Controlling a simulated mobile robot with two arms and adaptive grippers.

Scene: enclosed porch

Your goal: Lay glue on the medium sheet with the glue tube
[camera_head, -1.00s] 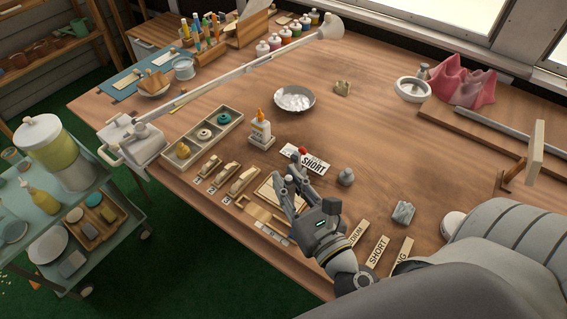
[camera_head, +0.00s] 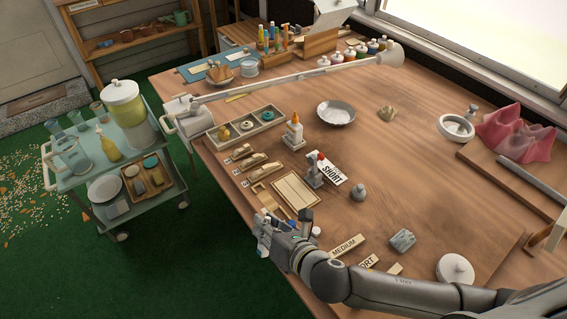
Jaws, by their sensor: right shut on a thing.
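My right gripper (camera_head: 262,224) is at the table's near left edge, its arm coming in from the right. It is shut on a small pale thing, mostly hidden by the fingers. A white bottle with an orange tip (camera_head: 294,132) stands upright in a small holder. A small grey stand with a red top (camera_head: 315,172) stands beside a card reading SHORT (camera_head: 331,171); I cannot tell which is the glue tube. A pale framed panel (camera_head: 297,191) lies flat beyond my gripper. A strip reading MEDIUM (camera_head: 348,246) lies to its right. My left gripper is out of view.
A grey weight (camera_head: 359,192) and a grey crumpled block (camera_head: 402,239) stand right of the panel. The table's middle right is clear.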

